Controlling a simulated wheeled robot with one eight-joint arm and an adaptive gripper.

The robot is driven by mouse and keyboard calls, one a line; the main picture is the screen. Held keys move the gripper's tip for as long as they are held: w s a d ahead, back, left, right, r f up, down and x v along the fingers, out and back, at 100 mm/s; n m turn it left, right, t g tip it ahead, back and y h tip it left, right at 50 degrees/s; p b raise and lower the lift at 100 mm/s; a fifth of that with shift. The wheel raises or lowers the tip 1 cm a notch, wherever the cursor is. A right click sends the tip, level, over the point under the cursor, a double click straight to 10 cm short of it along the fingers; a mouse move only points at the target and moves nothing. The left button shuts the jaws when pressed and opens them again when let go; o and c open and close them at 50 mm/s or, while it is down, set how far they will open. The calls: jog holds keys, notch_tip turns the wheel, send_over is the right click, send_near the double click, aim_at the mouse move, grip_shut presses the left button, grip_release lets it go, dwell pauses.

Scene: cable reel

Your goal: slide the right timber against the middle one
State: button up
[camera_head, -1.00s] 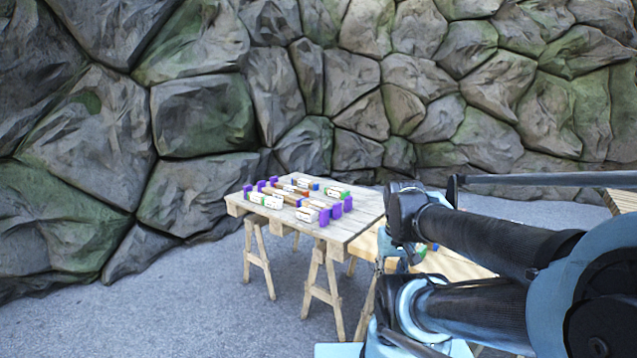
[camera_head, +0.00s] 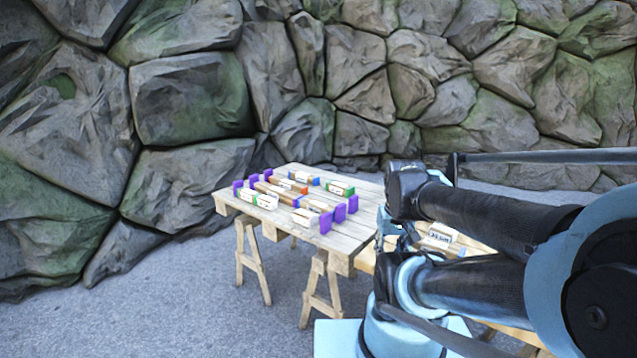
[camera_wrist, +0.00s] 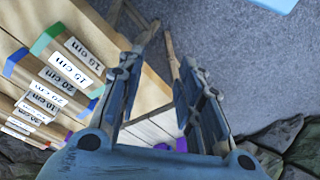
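Several short timbers with white labels and coloured ends lie in rows between purple blocks on a pallet-like table in the head view. A white timber with green ends (camera_head: 256,199) is at left, a brown one (camera_head: 278,193) in the middle and a green-ended one (camera_head: 340,187) at right. I cannot tell which are the task's middle and right timbers. In the wrist view, timbers marked 15 cm (camera_wrist: 75,62) and 20 cm (camera_wrist: 48,78) lie side by side at left. My gripper (camera_wrist: 168,52) is open and empty, pointing past them. In the head view my arm mostly hides it.
The pallet-like table (camera_head: 365,205) stands on trestle legs (camera_head: 250,265). A second wooden surface, partly behind my arm, bears a labelled timber (camera_head: 440,236). A rock wall (camera_head: 190,95) rises behind. Open grey floor (camera_head: 150,310) lies at left.

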aim_at(306, 213)
jog(key=o, duration=0.9)
jog(key=shift+s+a+r, duration=0.1)
jog(key=shift+s+r, duration=0.15)
jog(key=shift+r, duration=0.2)
jog(key=shift+o, duration=0.3)
jog(key=w+a+r+n, duration=0.2)
jog(key=w+a+r, duration=0.1)
jog(key=w, duration=0.5)
jog(key=shift+r+n+y, duration=0.3)
jog(key=shift+r+y, duration=0.1)
jog(key=shift+r, duration=0.5)
jog(key=w+a+n+y, duration=0.1)
jog(key=w+a+n, duration=0.1)
jog(key=w+a, duration=0.3)
jog(key=w+a+n+y, duration=0.1)
jog(key=w+a+n, duration=0.2)
jog(key=w, duration=1.1)
jog(key=w+a+n, duration=0.2)
jog(key=w+a, duration=0.5)
jog(key=w, duration=0.2)
jog(key=shift+w+a+r+n+t+y, duration=0.2)
jog(key=shift+a+n+t+y, duration=0.1)
jog(key=shift+a+y, duration=0.1)
jog(key=shift+f, duration=0.15)
jog(key=x, duration=1.7)
jog(key=shift+f, duration=0.1)
